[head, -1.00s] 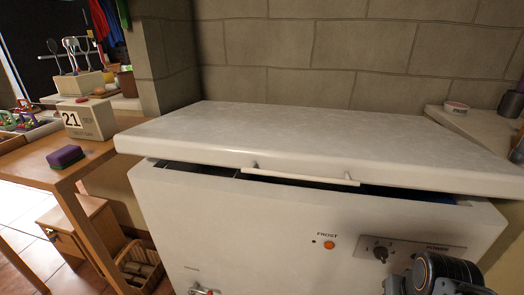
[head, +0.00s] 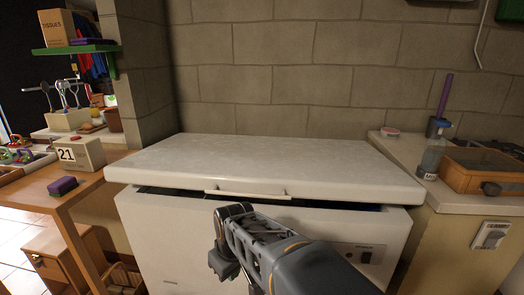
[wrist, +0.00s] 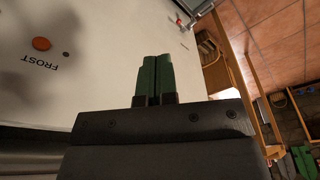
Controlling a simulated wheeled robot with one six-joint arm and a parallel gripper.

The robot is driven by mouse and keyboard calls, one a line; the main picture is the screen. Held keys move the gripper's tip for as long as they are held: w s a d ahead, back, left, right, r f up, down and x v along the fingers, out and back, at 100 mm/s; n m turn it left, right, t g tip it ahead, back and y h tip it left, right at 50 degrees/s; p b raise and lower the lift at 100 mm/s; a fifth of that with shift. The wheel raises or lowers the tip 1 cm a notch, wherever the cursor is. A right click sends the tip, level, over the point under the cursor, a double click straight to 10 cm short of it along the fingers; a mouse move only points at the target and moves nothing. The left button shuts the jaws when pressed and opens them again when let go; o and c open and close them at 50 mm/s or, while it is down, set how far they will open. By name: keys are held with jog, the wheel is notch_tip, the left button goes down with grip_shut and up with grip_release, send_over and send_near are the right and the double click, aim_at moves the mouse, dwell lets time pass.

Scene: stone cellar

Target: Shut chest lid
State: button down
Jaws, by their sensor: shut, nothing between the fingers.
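The chest is a white chest freezer (head: 150,235) against the stone wall. Its white lid (head: 270,163) is slightly open, with a dark gap along the front edge. A white bar handle (head: 248,194) sits on the lid's front. My arm reaches across the freezer's front in the head view, below the handle, and hides part of the front panel. In the wrist view my gripper (wrist: 153,80) has its green fingers together and empty. They point along the white front panel (wrist: 90,50), near the upside-down FROST label and orange lamp (wrist: 41,44).
A wooden table (head: 75,190) with a calendar block (head: 80,155) and a purple sponge (head: 62,186) stands left. A counter (head: 440,195) with a spray bottle (head: 433,150) and an orange-brown box (head: 485,170) stands right. The lid's top is clear.

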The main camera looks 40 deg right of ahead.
jog(key=w+d+r+n+p, duration=0.1)
jog(key=w+d+r+p, duration=0.15)
jog(key=r+p, duration=0.35)
jog(key=w+d+r+n+y+p, duration=0.1)
jog(key=d+r+p, duration=0.3)
jog(key=r, duration=0.3)
jog(key=w+d+r+n+p, duration=0.2)
jog(key=d+r+p, duration=0.25)
jog(key=r, duration=0.25)
jog(key=n+y+p, duration=0.2)
jog(key=n+p, duration=0.2)
jog(key=p, duration=0.8)
send_near(270, 179)
jog(key=x, duration=0.1)
jog(key=p+x, duration=0.1)
jog(key=x, duration=0.1)
jog(key=p+x, duration=0.1)
jog(key=x, duration=0.1)
jog(key=shift+w+a, duration=0.15)
jog(key=shift+w, duration=0.25)
jog(key=shift+s+f, duration=0.1)
jog(key=shift+f, duration=0.7)
